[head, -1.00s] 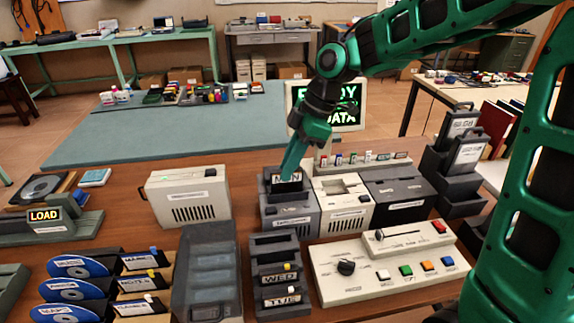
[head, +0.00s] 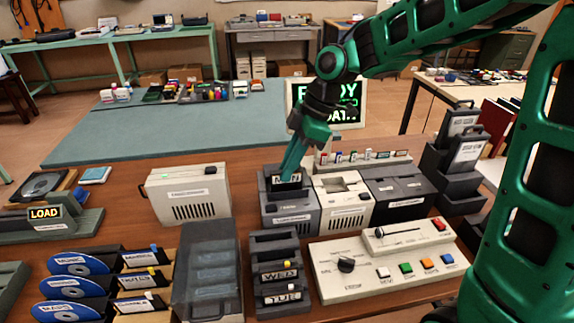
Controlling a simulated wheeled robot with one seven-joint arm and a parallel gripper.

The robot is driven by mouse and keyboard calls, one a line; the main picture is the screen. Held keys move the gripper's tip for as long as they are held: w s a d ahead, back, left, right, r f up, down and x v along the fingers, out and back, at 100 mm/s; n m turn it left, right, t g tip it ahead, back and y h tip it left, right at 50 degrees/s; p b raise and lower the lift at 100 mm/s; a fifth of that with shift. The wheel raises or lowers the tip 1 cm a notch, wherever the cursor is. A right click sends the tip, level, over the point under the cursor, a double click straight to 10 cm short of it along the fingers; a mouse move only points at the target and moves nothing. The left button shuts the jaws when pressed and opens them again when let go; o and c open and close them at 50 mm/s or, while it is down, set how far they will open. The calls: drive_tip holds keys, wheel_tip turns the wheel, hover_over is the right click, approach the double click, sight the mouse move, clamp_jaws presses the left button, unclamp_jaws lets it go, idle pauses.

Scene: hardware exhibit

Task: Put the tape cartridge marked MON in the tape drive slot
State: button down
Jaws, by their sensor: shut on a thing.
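The tape drive (head: 292,218) is a dark grey box with a raised back, in the middle of the table in the head view. A dark cartridge with a white label (head: 286,180) stands upright at the drive's top opening. Its label is partly hidden, but its first letter looks like M. My gripper (head: 289,172) comes down from above and is shut on the cartridge's upper part. The cartridge's lower part is hidden by the drive's front, so I cannot tell how deep it sits. A dark rack (head: 262,240) in front holds cartridges marked WED (head: 277,277) and TUE (head: 281,298).
A cream drive unit (head: 342,204) and a dark unit (head: 400,194) stand close on the drive's right. A cream box (head: 187,197) stands to the left, with bare table between. A control panel (head: 385,268) lies front right. A monitor (head: 349,103) stands behind.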

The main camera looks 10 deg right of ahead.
sight(288, 189)
drive_tip(key=shift+f, duration=0.25)
idle(0.4)
drive_tip(key=shift+f, duration=1.6)
drive_tip(key=c, duration=1.7)
unclamp_jaws()
drive_tip(key=shift+r, duration=4.05)
